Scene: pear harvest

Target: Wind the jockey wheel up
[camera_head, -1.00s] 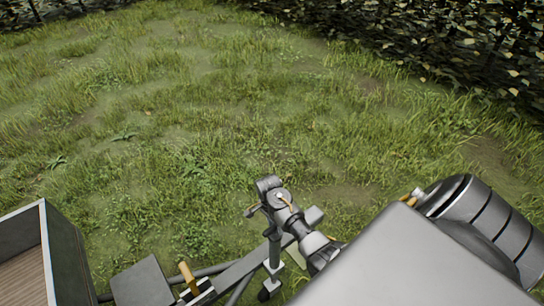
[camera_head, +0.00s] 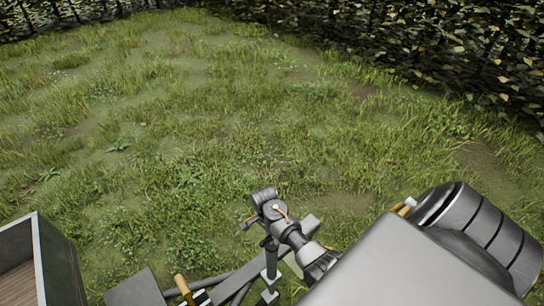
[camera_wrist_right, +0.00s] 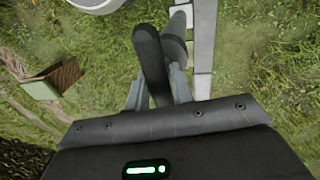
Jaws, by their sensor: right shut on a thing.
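My right gripper (camera_head: 262,205) is at the top of the upright jockey wheel post (camera_head: 271,258), which stands beside the grey trailer drawbar (camera_head: 240,277). In the right wrist view, the fingers (camera_wrist_right: 157,92) are shut around a dark, rounded crank handle (camera_wrist_right: 149,52). The post's lower end runs towards the bottom edge of the head view, and its wheel is not clearly seen there. My left gripper is not in view.
A trailer bed with dark sides (camera_head: 62,262) stands at the lower left. A yellow-handled lever (camera_head: 182,286) rises by the drawbar. Open grass (camera_head: 190,120) lies beyond, with a leafy hedge (camera_head: 450,50) at the upper right.

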